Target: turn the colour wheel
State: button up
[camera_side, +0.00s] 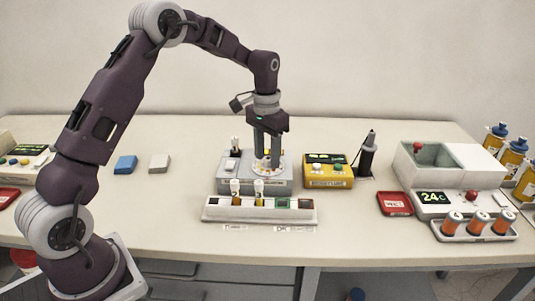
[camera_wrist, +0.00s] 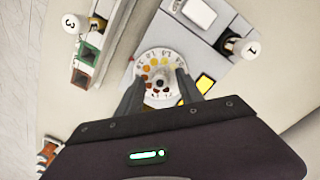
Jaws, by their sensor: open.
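The colour wheel (camera_wrist: 148,68) is a white disc with yellow, orange and red dots near its rim and a grey knob (camera_wrist: 160,82) at its centre. In the side view the wheel (camera_side: 279,170) sits on top of a grey box (camera_side: 240,181) and is partly hidden by my gripper. My gripper (camera_side: 268,160) points down over the wheel. In the wrist view its two fingers (camera_wrist: 158,88) are open, one on each side of the knob. I cannot tell whether they touch it.
A white rack (camera_side: 213,214) with capped vials stands in front of the grey box. A yellow device (camera_side: 328,172) and a black pen-like stand (camera_side: 367,155) are to the right. A capped vial (camera_side: 235,145) stands at the box's back left.

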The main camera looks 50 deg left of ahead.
aim_at(267, 158)
notch_tip(267, 158, up, 7)
jog(key=shift+r, duration=0.1)
dwell(0.3)
jog(key=s+d+r+t, duration=0.1)
jog(key=s+d+r, duration=0.2)
jog(key=s+r, duration=0.35)
jog(key=s+d+r+t, duration=0.25)
jog(key=s+r, duration=0.25)
jog(key=s, duration=0.3)
jog(key=s+d+f+t, duration=0.1)
jog(key=s+d, duration=0.1)
jog(key=s, duration=0.6)
jog(key=s+d+f+t, duration=0.1)
jog(key=s+d+f, duration=0.1)
jog(key=s, duration=0.7)
jog(key=shift+s, duration=0.3)
